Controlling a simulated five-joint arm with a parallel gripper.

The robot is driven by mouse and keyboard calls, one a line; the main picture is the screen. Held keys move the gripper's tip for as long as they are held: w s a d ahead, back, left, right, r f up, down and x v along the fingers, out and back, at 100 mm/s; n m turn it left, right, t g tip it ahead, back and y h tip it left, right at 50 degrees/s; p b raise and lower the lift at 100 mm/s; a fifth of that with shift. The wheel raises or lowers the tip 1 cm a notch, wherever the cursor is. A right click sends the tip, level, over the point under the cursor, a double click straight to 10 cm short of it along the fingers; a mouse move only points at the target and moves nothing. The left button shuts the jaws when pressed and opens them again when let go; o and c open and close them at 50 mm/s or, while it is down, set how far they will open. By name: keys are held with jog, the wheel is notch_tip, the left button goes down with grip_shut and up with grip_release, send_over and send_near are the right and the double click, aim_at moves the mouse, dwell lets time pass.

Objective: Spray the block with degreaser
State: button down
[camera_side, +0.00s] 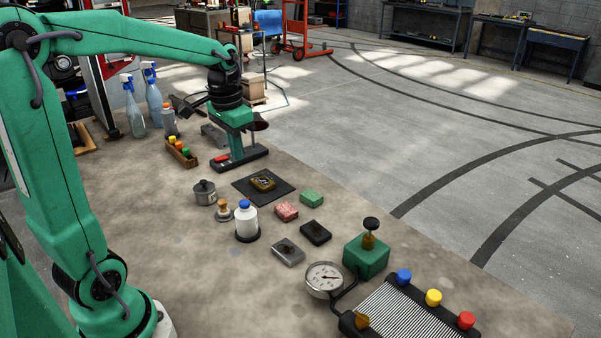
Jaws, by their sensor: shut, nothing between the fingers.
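A small brownish, dirty-looking block (262,182) lies on a dark square mat (243,191) at the middle of the bench. Two clear spray bottles with blue heads, one nearer (135,116) and one behind it (154,101), stand upright at the far left; their labels cannot be read.
A white bottle (247,219), a metal pot (205,193), pink (286,211) and green (311,198) pieces, a gauge (324,278) and a green box (367,258) crowd the bench. Its front left is clear.

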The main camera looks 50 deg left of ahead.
aim_at(245, 202)
jog(key=shift+w+a+r+g+h, duration=0.1)
jog(key=shift+w+r+g+h, duration=0.15)
jog(key=shift+w+g, duration=0.4)
jog(key=shift+w+a+r+g+h, duration=0.15)
jog(key=shift+w+r+g, duration=0.25)
jog(key=shift+w, duration=0.45)
jog(key=shift+f, duration=0.25)
jog(key=f, duration=0.4)
jog(key=s+f, duration=0.1)
jog(key=f, duration=0.8)
jog(key=shift+s+f, duration=0.3)
jog(key=shift+s, duration=0.05)
jog(key=shift+s+f, duration=0.1)
jog(key=shift+f, duration=1.05)
jog(key=shift+r, duration=0.15)
notch_tip(245, 202, up, 14)
jog(key=w, duration=0.2)
jog(key=shift+r, duration=0.25)
jog(key=shift+d, duration=0.1)
